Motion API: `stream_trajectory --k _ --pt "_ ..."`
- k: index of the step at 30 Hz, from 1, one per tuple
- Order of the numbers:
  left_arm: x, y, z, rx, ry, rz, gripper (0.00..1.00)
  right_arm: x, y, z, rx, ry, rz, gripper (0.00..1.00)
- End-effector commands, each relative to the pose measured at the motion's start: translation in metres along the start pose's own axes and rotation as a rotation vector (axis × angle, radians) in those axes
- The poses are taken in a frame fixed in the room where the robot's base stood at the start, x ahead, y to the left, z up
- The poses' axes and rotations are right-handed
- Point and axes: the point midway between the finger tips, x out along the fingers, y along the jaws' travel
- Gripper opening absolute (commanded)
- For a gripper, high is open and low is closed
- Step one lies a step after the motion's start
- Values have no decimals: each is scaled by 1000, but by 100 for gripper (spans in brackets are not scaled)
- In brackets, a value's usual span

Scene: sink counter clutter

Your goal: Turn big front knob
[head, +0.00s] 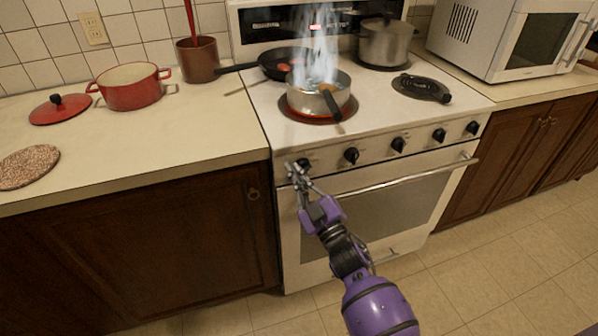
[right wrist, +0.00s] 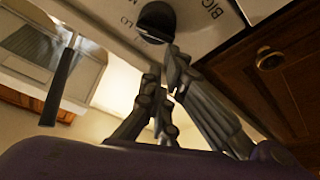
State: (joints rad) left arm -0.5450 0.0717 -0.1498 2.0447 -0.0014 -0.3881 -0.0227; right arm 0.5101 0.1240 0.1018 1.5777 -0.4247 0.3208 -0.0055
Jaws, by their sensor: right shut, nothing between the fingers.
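The stove's front panel (head: 375,148) carries a row of black knobs. The leftmost knob (head: 303,163) is at my right gripper (head: 297,174), whose purple arm reaches up from below. In the right wrist view, this dark round knob (right wrist: 157,22) sits on the white panel, with lettering that reads "BIG" and "LO" beside it. The fingertips of the right gripper (right wrist: 166,80) are closed together just below the knob, with nothing seen between them. I cannot tell whether they touch the knob. My left gripper is not in view.
A steaming pot (head: 318,97) stands on a red-hot front burner. A black pan (head: 283,62) and a steel pot (head: 385,43) are behind it. The oven handle (head: 400,178) juts out below the knobs. A cabinet knob (head: 253,194) is to the left.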

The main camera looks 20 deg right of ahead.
Motion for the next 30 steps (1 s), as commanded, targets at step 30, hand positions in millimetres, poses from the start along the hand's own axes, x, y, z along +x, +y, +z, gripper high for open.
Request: stream_trajectory --k 30 --pt "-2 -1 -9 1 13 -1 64 -2 -8 5 -231 -1 -80 0"
